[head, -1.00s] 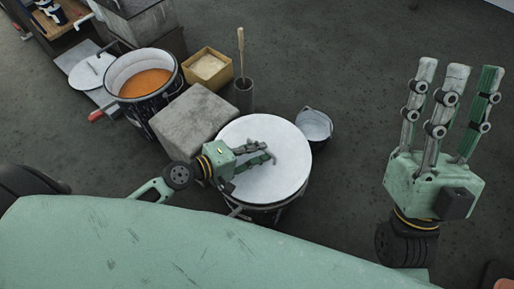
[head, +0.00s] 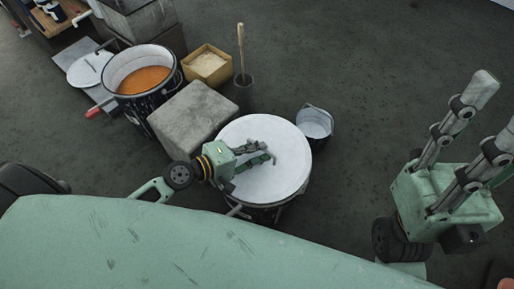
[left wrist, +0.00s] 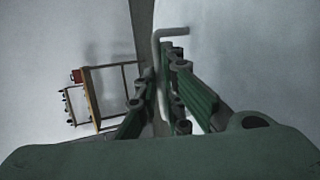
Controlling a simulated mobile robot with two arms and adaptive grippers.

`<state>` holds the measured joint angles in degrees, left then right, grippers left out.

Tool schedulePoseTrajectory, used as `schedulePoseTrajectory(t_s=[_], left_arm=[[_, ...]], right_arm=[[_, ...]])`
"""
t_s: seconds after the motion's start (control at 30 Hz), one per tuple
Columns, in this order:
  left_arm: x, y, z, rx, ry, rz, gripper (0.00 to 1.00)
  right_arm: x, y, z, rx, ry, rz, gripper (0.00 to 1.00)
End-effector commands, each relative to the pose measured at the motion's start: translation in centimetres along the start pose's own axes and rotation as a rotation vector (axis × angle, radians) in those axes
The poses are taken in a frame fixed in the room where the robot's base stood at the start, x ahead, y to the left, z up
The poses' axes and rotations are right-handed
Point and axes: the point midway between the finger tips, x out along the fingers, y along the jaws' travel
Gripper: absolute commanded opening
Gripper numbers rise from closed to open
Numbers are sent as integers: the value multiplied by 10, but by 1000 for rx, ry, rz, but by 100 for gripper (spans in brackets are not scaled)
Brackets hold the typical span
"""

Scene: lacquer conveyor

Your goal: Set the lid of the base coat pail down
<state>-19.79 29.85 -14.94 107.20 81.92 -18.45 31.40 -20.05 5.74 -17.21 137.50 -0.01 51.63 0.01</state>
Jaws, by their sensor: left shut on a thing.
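My left gripper (head: 262,156) is shut on the bent rod handle of a large round white lid (head: 285,178). The handle (left wrist: 158,62) shows between the fingers in the left wrist view. The lid lies flat over a dark round pail, seen only as a strip below its near edge; I cannot tell whether lid and rim touch. An open pail (head: 140,72) of orange liquid stands at the upper left. A smaller white lid (head: 88,70) lies left of it. My right gripper (head: 488,112) is open and empty at the right, partly cut off by the frame edge.
A grey block (head: 192,115) stands between the two pails. Behind it are a yellow box (head: 207,65) and a dark pot with a wooden stick (head: 241,55). A small bucket (head: 315,122) stands close to the lid's right edge. The floor (head: 370,90) further right is clear.

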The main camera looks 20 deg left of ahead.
Motion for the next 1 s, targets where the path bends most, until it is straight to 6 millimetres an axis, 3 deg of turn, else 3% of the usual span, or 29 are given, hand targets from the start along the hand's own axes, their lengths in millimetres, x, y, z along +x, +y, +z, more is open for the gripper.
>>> schedulePoseTrajectory(t_s=[0.87, 0.9, 1.0], left_arm=[[4, -10, -1, 1, 0, 2, 0], [4, -9, -1, 1, 0, 2, 10], [4, -9, -1, 1, 0, 2, 19]], right_arm=[[-12, 0, 3, 0, -1, 0, 40], [-11, 0, 3, 0, -2, 0, 40], [-10, 0, 3, 0, -2, 0, 40]])
